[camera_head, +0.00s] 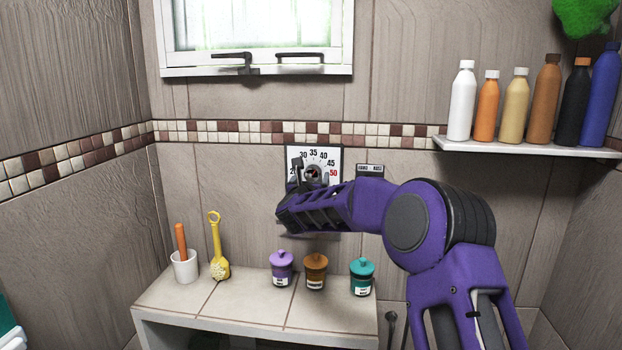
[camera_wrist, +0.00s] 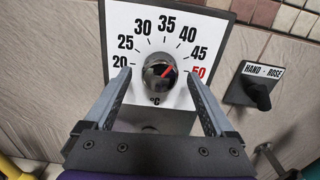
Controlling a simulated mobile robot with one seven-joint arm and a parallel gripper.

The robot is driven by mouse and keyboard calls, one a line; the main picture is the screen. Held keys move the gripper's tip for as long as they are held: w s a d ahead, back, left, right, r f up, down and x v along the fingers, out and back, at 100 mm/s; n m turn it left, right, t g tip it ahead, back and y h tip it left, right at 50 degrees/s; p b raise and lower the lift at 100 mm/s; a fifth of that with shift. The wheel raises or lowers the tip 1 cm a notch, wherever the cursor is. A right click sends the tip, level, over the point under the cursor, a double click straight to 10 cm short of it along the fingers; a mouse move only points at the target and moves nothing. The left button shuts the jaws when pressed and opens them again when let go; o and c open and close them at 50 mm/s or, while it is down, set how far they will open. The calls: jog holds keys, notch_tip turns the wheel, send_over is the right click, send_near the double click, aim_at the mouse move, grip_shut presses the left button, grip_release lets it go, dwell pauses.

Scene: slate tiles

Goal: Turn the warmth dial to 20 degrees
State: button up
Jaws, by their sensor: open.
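The warmth dial is a dark round knob (camera_wrist: 160,73) on a white scale plate (camera_wrist: 128,20) marked from 20 at the left, over 35 at the top, to a red 50 at the right. A red mark on the knob seems to slant to the upper right, roughly towards 40 to 45; its exact reading is hard to tell. My gripper (camera_wrist: 158,76) is open, one finger to each side of the knob, with gaps between. In the head view the scale plate (camera_head: 327,156) is partly hidden behind my gripper (camera_head: 310,178).
A small switch labelled HAND - ROSE (camera_wrist: 258,90) is right of the dial. Below, a bench (camera_head: 235,300) holds jars (camera_head: 316,270), a white cup (camera_head: 185,267) and a yellow brush (camera_head: 218,250). A shelf (camera_head: 530,148) with several bottles is at upper right.

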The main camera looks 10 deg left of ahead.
jog(key=c, duration=1.4)
jog(key=shift+o, duration=0.2)
jog(key=shift+n, duration=0.3)
jog(key=shift+f+n+b, duration=0.1)
jog(key=shift+n+b, duration=0.8)
jog(key=n+b, duration=0.1)
jog(key=n, duration=0.1)
jog(key=shift+n, duration=0.3)
jog(key=n, duration=0.6)
jog(key=n+p, duration=0.1)
jog(key=n, duration=0.5)
jog(key=shift+n, duration=0.4)
jog(key=n+p, duration=0.1)
jog(key=n, duration=0.4)
jog(key=shift+n, duration=0.4)
